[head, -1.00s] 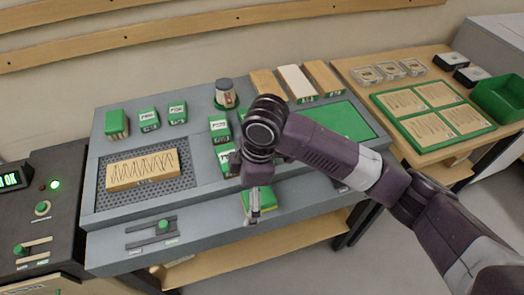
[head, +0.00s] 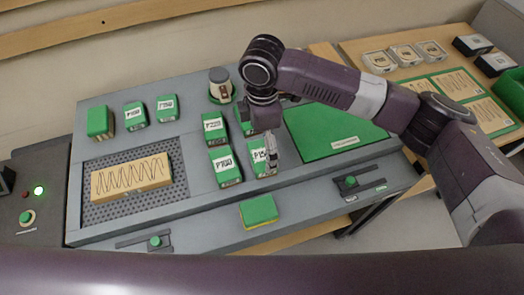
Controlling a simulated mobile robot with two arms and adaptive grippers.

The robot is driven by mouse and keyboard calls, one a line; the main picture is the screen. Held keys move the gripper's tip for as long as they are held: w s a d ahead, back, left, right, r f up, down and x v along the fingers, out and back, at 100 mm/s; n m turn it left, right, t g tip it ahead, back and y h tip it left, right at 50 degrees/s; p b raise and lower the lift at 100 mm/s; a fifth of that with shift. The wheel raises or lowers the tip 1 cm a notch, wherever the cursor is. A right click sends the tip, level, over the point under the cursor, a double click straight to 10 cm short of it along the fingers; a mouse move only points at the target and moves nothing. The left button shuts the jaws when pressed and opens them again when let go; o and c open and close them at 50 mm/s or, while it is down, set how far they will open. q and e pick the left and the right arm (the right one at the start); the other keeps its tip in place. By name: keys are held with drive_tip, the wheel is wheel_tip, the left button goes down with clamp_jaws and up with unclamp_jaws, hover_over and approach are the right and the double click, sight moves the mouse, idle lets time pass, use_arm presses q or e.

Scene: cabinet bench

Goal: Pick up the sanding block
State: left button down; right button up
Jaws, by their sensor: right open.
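Several green-topped blocks with white grit labels stand on the grey bench, among them a front left one (head: 223,166), one behind it (head: 214,128) and one at the front right (head: 257,160). A plain green-and-yellow block (head: 258,211) lies apart on the front ledge. The task's name alone does not tell me which is the sanding block. My right gripper (head: 272,156) is open and points down at the front right labelled block, partly covering it. I cannot tell whether it touches. It holds nothing that I can see. My left gripper is out of view.
A wooden piece with a zigzag line (head: 131,177) lies on a perforated plate at left. A jar (head: 220,84) stands behind the blocks. A green mat (head: 335,130) lies to the right. Sliders (head: 351,182) sit on the front ledge. My own purple link crosses the bottom.

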sight(262, 154)
drive_tip(key=shift+s+f+p, duration=0.3)
drive_tip(key=shift+f+p, duration=0.25)
drive_tip(key=shift+f, duration=0.35)
wheel_tip(262, 154, down, 3)
drive_tip(key=shift+w+r+p, duration=0.1)
drive_tip(key=shift+p, duration=0.2)
drive_tip(key=shift+w+f, duration=0.1)
drive_tip(key=shift+f, duration=0.35)
drive_tip(key=shift+c, duration=1.4)
drive_tip(key=c, duration=1.1)
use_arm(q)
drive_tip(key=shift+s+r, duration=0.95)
use_arm(e)
drive_tip(key=shift+c, duration=0.2)
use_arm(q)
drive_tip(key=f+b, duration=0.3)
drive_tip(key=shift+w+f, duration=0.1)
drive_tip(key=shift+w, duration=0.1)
use_arm(e)
wheel_tip(262, 154, up, 20)
